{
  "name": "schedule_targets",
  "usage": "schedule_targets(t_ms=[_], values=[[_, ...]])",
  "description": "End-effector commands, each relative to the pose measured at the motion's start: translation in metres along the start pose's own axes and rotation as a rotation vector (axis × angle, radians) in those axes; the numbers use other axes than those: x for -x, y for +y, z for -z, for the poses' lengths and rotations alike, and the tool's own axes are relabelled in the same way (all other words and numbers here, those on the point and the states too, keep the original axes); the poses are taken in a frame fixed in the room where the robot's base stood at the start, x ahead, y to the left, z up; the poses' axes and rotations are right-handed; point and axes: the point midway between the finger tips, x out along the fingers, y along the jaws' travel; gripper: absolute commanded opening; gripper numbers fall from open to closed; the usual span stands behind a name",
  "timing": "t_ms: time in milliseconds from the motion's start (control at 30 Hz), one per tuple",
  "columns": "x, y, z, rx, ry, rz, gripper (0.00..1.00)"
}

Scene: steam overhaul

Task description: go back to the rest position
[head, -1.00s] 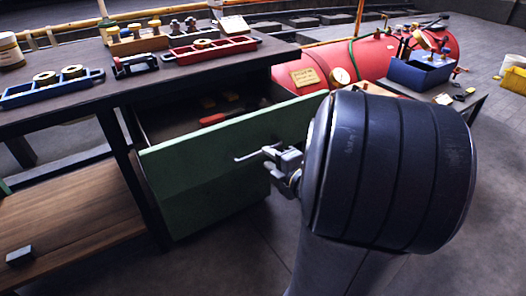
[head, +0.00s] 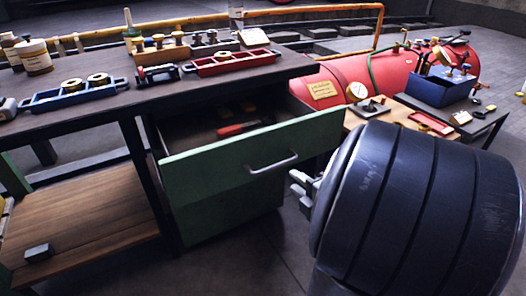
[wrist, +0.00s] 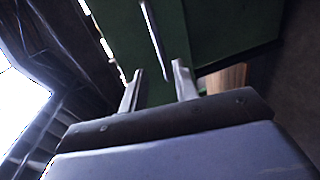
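My gripper (head: 304,186) is just right of the green drawer (head: 230,165) in the head view, partly hidden behind my dark arm link. In the wrist view my gripper's two fingers (wrist: 159,88) stand apart with nothing between them. The drawer's bar handle (head: 272,163) is clear of the fingers; it also shows in the wrist view (wrist: 154,30), beyond the fingertips. The drawer is pulled out, and a red-handled tool (head: 240,128) lies inside.
The dark workbench (head: 100,113) holds a blue tray (head: 72,95), a red tray (head: 233,64) and jars. A red boiler (head: 385,72) lies behind a low table with a blue box (head: 440,86) at right. Open floor shows at front.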

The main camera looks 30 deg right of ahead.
Motion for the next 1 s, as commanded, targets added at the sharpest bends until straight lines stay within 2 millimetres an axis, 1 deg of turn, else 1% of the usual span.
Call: schedule_targets(t_ms=[233, 367, 567, 1000], values=[[-0.002, 0.0, 0.0, 0.001, 0.001, 0.0, 0.29], [-0.01, -0.001, 0.0, 0.002, 0.003, 0.0, 0.29], [-0.031, -0.002, 0.001, 0.002, 0.005, 0.0, 0.29], [-0.092, -0.001, 0.001, 0.002, 0.003, -0.001, 0.29]])
